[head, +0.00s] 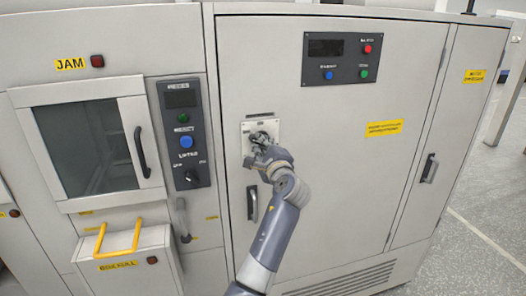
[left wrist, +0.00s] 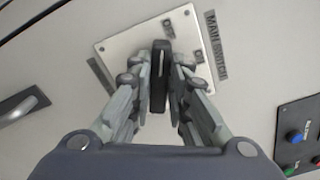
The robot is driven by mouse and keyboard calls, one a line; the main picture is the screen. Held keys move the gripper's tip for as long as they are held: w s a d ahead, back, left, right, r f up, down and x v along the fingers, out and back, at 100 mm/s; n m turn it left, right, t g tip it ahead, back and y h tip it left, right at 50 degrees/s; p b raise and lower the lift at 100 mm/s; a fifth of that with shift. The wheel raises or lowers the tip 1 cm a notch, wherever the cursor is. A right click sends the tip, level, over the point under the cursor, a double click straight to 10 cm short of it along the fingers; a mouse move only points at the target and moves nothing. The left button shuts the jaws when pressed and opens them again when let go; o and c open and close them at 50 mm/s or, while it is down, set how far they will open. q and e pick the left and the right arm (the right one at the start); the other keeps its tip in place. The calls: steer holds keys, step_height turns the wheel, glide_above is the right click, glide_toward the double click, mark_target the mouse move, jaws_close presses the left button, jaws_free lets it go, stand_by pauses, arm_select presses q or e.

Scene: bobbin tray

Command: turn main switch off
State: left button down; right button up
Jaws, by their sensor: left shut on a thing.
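The main switch is a black knob (left wrist: 161,68) with a white line on its face, on a pale square plate (left wrist: 120,48). In the head view the plate (head: 247,129) is on the large cabinet's front, left of centre. My left gripper (head: 262,138) is at the plate and hides most of the knob there. In the left wrist view the left gripper (left wrist: 161,88) has one finger on each side of the knob, shut on it. The knob's free end points up in that view, just left of the OFF label (left wrist: 168,28); the ON label (left wrist: 200,56) lies farther right.
A control panel (head: 338,59) with red, blue and green buttons is above right of the switch. A black panel (head: 184,133) with a blue button is to its left. A door handle (head: 252,203) stands out just below the plate, beside my forearm.

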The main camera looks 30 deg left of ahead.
arm_select(q)
steer(key=shift+f+n+b, duration=0.15)
steer(key=shift+n+b, duration=0.75)
steer(key=shift+n, duration=0.3)
steer(key=shift+f+n+b, duration=0.1)
steer(key=shift+n+b, duration=0.75)
steer(key=shift+n, duration=0.65)
steer(key=c, duration=1.5)
jaws_free()
steer(key=v, duration=0.7)
steer(key=shift+s+d, duration=0.15)
steer(key=shift+s, duration=0.05)
